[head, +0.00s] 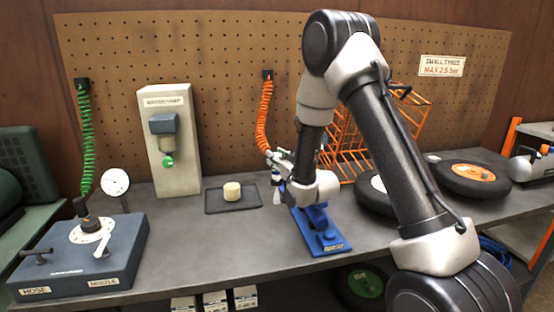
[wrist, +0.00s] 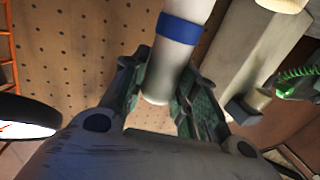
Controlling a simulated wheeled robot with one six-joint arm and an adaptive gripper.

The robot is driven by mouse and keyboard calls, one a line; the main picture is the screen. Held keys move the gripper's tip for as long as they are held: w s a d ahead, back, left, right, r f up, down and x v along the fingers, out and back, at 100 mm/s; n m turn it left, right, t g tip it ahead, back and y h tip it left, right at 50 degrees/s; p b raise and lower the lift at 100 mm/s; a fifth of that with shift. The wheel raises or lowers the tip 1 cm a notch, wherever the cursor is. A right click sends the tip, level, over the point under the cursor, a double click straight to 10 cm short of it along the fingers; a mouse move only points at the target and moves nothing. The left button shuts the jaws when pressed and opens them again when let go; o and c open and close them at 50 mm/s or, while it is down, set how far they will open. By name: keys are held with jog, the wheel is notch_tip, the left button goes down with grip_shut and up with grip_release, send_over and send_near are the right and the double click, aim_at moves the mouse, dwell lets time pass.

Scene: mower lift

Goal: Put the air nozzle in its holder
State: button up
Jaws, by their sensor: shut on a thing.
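The air nozzle (wrist: 175,55), a pale cylinder with a blue band, is between the fingers of my gripper (wrist: 160,95) in the wrist view. The fingers are shut on it. In the head view my gripper (head: 279,163) holds it above the bench, at the lower end of the orange coiled hose (head: 263,115). The nozzle shows there only as a small pale piece (head: 276,181), partly hidden by the gripper. A blue stand (head: 322,233), which looks like the holder, is on the bench just right of and nearer than the gripper. My wrist hides part of its upper end.
A dark tray (head: 220,208) with a cream block (head: 232,191) lies left of the gripper. A grey post unit (head: 170,145) stands behind it. A hose-and-nozzle box (head: 80,262) is at left. Wheels (head: 468,180) and an orange wire basket (head: 345,150) are at right.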

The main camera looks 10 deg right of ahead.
jog(key=shift+f, duration=0.65)
dwell(0.5)
jog(key=o, duration=0.8)
